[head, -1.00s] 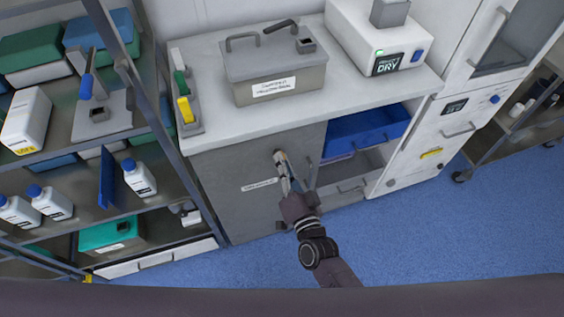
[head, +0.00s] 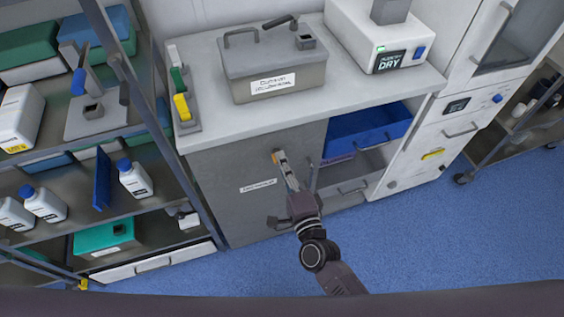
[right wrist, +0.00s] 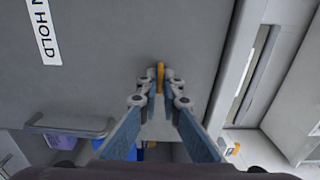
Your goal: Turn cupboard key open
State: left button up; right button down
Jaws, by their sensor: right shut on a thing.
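The grey cupboard door (head: 235,195) is closed under the white worktop and carries a white label (head: 258,186). The orange-yellow key (right wrist: 160,76) stands out from the door in the right wrist view. My right gripper (head: 279,156) is at the upper right part of the door, with its fingertips at the key. In the right wrist view my right gripper (right wrist: 160,84) has its fingertips closed on both sides of the key. The fingers hide the key in the head view. My left gripper is not in view.
A grey lidded box (head: 275,75) and a white dryer unit (head: 380,38) stand on the worktop (head: 310,105). An open compartment with a blue tray (head: 365,130) lies right of the door. A shelf rack (head: 150,110) with bottles stands at left. Blue floor (head: 440,245) is clear in front.

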dwell(0.4)
jog(key=c, duration=2.1)
grip_release()
jog(key=v, duration=1.2)
